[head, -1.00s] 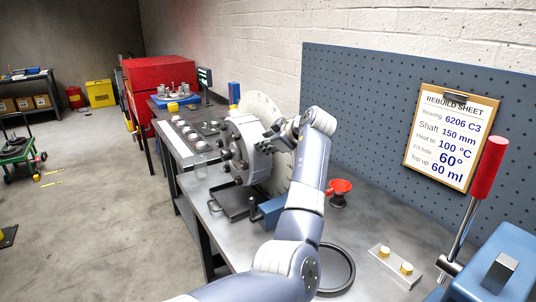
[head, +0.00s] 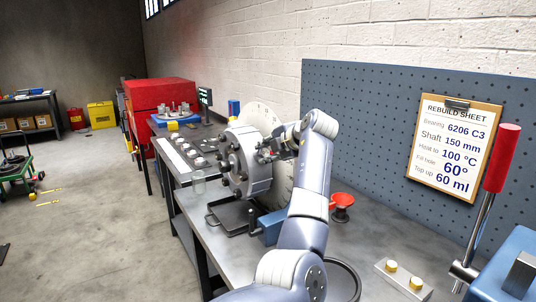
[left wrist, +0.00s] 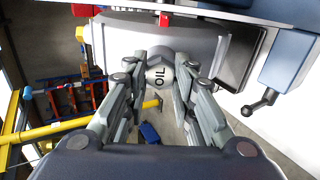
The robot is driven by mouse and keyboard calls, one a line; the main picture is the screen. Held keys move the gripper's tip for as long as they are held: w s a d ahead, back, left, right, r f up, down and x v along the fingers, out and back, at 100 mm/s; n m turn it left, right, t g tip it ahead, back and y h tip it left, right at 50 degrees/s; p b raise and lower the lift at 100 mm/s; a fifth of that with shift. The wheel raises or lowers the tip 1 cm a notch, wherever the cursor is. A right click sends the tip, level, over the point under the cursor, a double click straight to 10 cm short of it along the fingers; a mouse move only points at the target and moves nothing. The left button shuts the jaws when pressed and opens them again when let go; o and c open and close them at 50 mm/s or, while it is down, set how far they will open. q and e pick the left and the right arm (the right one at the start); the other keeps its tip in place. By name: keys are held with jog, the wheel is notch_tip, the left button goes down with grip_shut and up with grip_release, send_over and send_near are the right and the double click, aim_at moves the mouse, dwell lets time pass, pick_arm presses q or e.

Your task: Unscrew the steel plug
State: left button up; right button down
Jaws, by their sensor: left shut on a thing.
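My left gripper (head: 266,152) is at the upper right side of the round grey housing (head: 255,172) in the head view. In the left wrist view the left gripper (left wrist: 160,88) is shut on the plug, with a finger on each side. The plug is hidden by the gripper in the head view. Whether its thread is still engaged cannot be told. My right gripper is not in view.
A red funnel (head: 342,200) stands right of my arm. The rebuild sheet (head: 455,148) hangs on the pegboard. A red-handled lever (head: 500,160) stands at the right.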

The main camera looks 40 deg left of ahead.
pick_arm(q)
jog(key=n, duration=0.2)
jog(key=shift+f+n+b, duration=0.1)
jog(key=shift+n+b, duration=0.2)
jog(key=shift+b, duration=0.1)
jog(key=shift+n, duration=1.3)
jog(key=shift+n+b, duration=0.3)
jog(key=shift+n, duration=0.9)
jog(key=o, duration=1.1)
jog(key=shift+c, duration=0.2)
